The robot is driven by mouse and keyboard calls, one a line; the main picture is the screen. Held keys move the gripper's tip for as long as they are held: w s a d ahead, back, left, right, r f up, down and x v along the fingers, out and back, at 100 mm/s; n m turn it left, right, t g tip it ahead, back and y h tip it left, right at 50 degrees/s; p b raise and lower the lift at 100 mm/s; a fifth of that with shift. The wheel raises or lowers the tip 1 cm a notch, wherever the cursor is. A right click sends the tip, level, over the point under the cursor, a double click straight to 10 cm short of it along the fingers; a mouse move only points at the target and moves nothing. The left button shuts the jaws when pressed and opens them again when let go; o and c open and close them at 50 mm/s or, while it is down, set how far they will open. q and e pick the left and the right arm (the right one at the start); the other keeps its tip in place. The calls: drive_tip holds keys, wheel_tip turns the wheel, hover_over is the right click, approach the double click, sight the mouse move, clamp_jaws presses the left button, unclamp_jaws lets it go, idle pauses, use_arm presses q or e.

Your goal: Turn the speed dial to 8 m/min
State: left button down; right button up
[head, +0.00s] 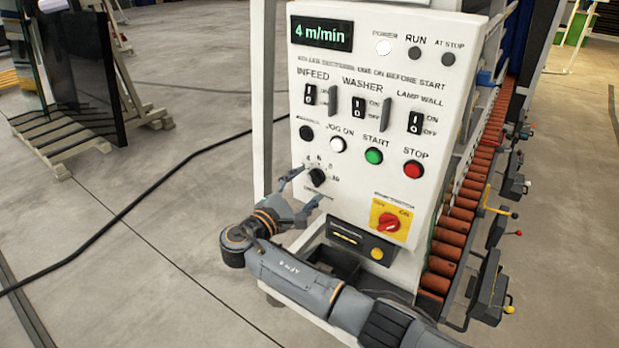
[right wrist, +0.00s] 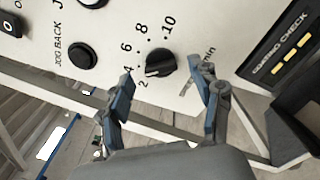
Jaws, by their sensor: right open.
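The speed dial is a black round knob (head: 317,177) low on the white control panel, with a printed number scale around it. The display (head: 321,33) at the panel's top left reads 4 m/min. In the right wrist view the dial (right wrist: 160,64) shows the numbers 2 to 10 around it, and its pale pointer mark faces the low-number side. My right gripper (head: 304,188) is open just in front of the dial. In the wrist view its fingers stand on either side of the dial, apart from it. My left gripper is not in view.
Above the dial are a jog back button (right wrist: 86,55), a green start button (head: 374,156) and a red stop button (head: 413,170). A yellow main switch (head: 390,221) sits to its lower right. Orange rollers (head: 461,212) run along the machine's right side.

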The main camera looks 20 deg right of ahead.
drive_tip(key=shift+x, duration=1.05)
drive_tip(key=shift+a, duration=0.1)
drive_tip(key=c, duration=1.1)
drive_tip(key=shift+f+m+b, duration=0.25)
drive_tip(key=shift+m+b, duration=0.15)
drive_tip(key=shift+b, duration=0.1)
drive_tip(key=shift+c, duration=0.2)
drive_tip(key=shift+f+m+b, duration=0.2)
drive_tip(key=shift+m+b, duration=7.4)
drive_tip(key=shift+b, duration=2.85)
